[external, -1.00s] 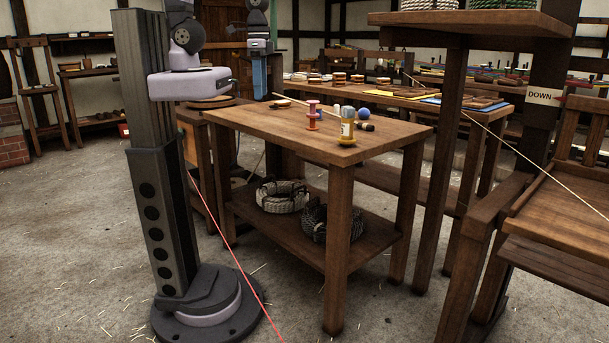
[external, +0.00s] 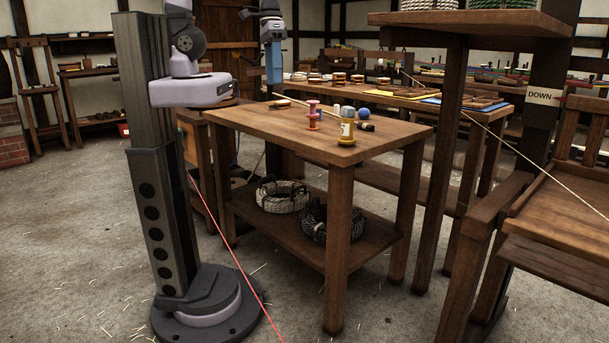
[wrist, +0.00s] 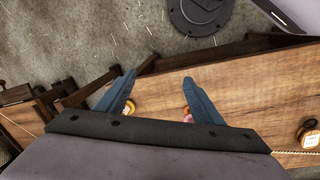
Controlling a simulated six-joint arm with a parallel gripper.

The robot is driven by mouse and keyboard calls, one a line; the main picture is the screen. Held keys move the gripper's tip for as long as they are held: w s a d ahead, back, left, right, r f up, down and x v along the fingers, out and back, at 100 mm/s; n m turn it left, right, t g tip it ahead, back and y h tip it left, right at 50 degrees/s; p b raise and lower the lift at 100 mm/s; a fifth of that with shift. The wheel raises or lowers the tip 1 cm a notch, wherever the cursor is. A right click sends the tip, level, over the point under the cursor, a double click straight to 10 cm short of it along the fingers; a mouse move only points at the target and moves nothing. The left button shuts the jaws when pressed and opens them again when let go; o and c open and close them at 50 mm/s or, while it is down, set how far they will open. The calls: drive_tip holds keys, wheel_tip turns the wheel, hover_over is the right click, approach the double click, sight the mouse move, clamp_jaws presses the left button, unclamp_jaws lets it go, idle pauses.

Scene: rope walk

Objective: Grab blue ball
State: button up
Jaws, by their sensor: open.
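The blue ball (external: 363,114) rests on the wooden table (external: 300,123), toward its back right in the external view. It cannot be made out in the wrist view. My gripper (external: 273,82) hangs fingers down above the table's far left end, well to the left of the ball and higher. In the wrist view my gripper (wrist: 158,77) has its two blue fingers spread apart with nothing held between them.
A pink spool (external: 313,115), a yellow-and-white bottle (external: 347,126) and a dark cylinder (external: 366,127) stand or lie near the ball. Rope coils (external: 283,196) sit on the lower shelf. A tall wooden stand (external: 454,150) rises at right.

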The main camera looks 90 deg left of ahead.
drive_tip(key=w+a+f+n+t+h+b, duration=0.1)
drive_tip(key=w+a+n+t+h+b, duration=0.15)
drive_tip(key=w+a+n+b, duration=0.35)
drive_tip(key=w+a+f+n+t+h+b, duration=0.1)
drive_tip(key=w+a+n+t, duration=0.2)
drive_tip(key=w+n, duration=0.65)
drive_tip(key=w+a+r+n+t+y+b, duration=0.1)
drive_tip(key=w+a+n+t+y+b, duration=0.2)
drive_tip(key=a+n, duration=0.7)
drive_tip(key=w+a+r+n+t+y+b, duration=0.1)
drive_tip(key=w+a+n+t+b, duration=0.35)
drive_tip(key=a, duration=1.15)
drive_tip(key=p, duration=0.2)
approach(364, 114)
drive_tip(key=a, duration=0.3)
drive_tip(key=shift+w+r, duration=0.25)
drive_tip(key=shift+w, duration=0.1)
drive_tip(key=shift+f, duration=0.2)
drive_tip(key=shift+d+p+x, duration=0.15)
drive_tip(key=shift+p+x, duration=0.15)
drive_tip(key=shift+x, duration=1.55)
drive_tip(key=shift+d+p+x, duration=0.1)
drive_tip(key=shift+p+x, duration=0.2)
drive_tip(key=shift+x, duration=1.5)
drive_tip(key=shift+s, duration=0.1)
drive_tip(key=c, duration=1.1)
